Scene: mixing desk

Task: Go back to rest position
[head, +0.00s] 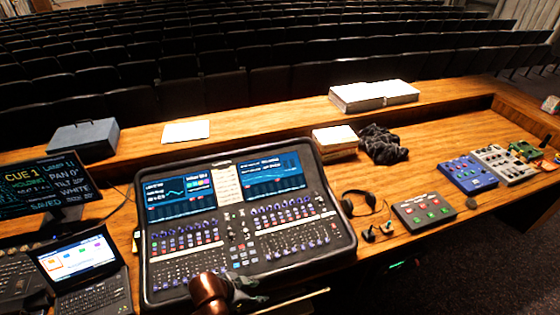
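My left gripper (242,291) shows at the bottom centre of the head view, low over the front edge of the mixing console (345,235). A copper-coloured part of my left arm is beside it. The fingers are small and dark, and I cannot tell whether they are open or shut. A thin pale rod (297,299) shows just right of the fingers; I cannot tell whether it is touching them. My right gripper is not in view.
An open laptop (85,270) and a cue monitor (45,187) stand at left. Headphones (361,203), a grey button box (424,210) and a blue pedal (468,174) lie to the right. Paper stacks (335,140) and a dark cloth (382,143) are behind. Dark floor is clear at lower right.

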